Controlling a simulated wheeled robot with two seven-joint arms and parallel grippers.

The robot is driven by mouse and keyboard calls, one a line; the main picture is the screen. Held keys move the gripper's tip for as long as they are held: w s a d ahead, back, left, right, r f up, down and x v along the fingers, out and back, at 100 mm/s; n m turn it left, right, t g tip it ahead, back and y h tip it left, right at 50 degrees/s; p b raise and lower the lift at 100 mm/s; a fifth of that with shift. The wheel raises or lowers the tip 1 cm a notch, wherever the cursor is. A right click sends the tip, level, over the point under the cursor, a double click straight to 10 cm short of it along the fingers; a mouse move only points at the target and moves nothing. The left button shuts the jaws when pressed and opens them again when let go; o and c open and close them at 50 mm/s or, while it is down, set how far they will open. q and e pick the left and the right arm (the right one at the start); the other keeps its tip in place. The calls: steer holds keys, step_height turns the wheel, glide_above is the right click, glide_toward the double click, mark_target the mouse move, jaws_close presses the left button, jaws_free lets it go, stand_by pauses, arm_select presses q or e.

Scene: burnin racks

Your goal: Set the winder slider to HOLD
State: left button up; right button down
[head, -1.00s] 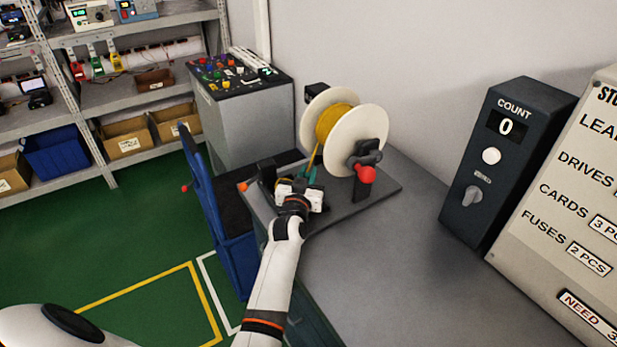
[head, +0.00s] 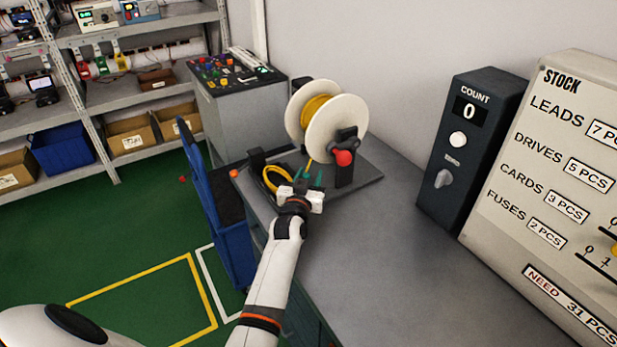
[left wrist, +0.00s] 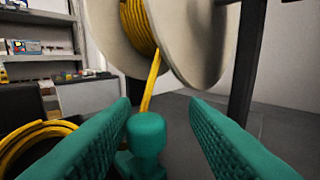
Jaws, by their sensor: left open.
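The winder (head: 359,188) stands on the bench, with a white reel (head: 351,128) of yellow cable and a red knob (head: 344,158) on a black post. My left gripper (head: 309,177) is open in front of the reel. In the left wrist view its teal fingers (left wrist: 160,125) stand on both sides of a rounded teal knob (left wrist: 147,136). The knob is apart from both pads and may be the slider. No HOLD mark is readable. A yellow cable coil (head: 276,180) lies left of the gripper and also shows in the left wrist view (left wrist: 32,140). My right gripper is out of view.
A dark COUNT box (head: 469,150) reading 0 and a STOCK board (head: 520,215) stand on the right. A grey control cabinet (head: 240,125) stands behind. The bench front is clear.

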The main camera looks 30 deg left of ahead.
arm_select(q)
steer(key=shift+s+a+r, duration=0.1)
steer(key=shift+s+r, duration=0.1)
steer(key=shift+s, duration=0.15)
steer(key=p+v, duration=0.6)
steer(key=v, duration=0.4)
steer(key=shift+s+p, duration=0.1)
steer(key=shift+p, duration=0.2)
steer(key=shift+s+d, duration=0.3)
steer(key=shift+s, duration=0.2)
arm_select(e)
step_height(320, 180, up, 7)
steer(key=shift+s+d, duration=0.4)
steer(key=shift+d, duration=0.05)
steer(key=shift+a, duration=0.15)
